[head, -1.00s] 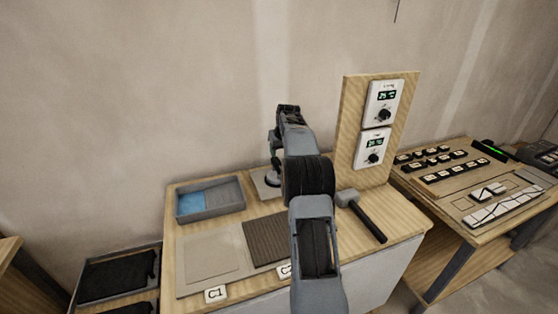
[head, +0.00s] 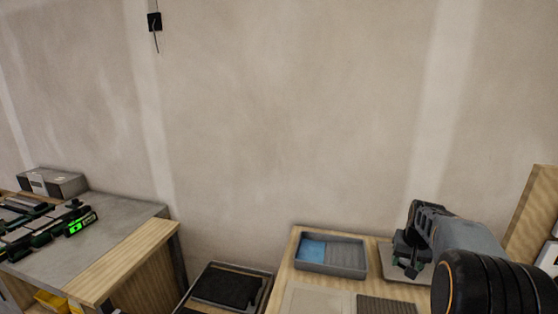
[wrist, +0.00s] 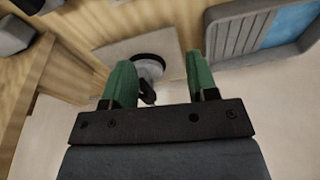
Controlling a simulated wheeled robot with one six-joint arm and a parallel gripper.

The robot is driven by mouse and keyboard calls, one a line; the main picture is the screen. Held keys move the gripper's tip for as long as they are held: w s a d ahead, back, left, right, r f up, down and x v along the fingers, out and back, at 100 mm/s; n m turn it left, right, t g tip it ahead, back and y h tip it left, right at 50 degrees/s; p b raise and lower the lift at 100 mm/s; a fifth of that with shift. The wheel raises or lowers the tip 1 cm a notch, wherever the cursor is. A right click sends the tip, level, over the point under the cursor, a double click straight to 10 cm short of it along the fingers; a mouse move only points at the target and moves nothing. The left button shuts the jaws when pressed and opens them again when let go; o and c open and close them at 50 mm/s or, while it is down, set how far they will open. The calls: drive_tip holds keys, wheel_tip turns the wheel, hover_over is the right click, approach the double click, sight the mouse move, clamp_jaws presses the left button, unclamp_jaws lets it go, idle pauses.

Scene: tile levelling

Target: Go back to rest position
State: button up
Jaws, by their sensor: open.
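My gripper (wrist: 160,85) is open and empty in the wrist view, its two green fingers apart. Past the fingertips, a round dark-rimmed object with a dark handle (wrist: 148,68) sits on a pale square plate (wrist: 117,52); the fingers do not visibly touch it. In the head view my gripper (head: 408,262) is at the right, above the same plate (head: 388,256) at the back of the wooden table, and my arm hides much of that spot.
A grey tray with a blue section (head: 332,270) stands left of my gripper. A wooden upright panel (head: 538,215) rises at the right. A dark-filled bin (head: 225,288) stands left of the table. Another bench (head: 110,245) with tools is at far left. The wall is behind.

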drive_tip(key=s+a+r+n+t, duration=0.1)
drive_tip(key=s+a+n, duration=0.1)
drive_tip(key=s+a, duration=0.8)
drive_tip(key=s+a+r+n+t, duration=0.1)
drive_tip(key=s+a+r+n, duration=0.1)
drive_tip(key=s+a, duration=0.7)
drive_tip(key=shift+s+a+r, duration=0.25)
drive_tip(key=shift+s+a, duration=0.1)
drive_tip(key=shift+s, duration=0.8)
clamp_jaws()
idle(0.8)
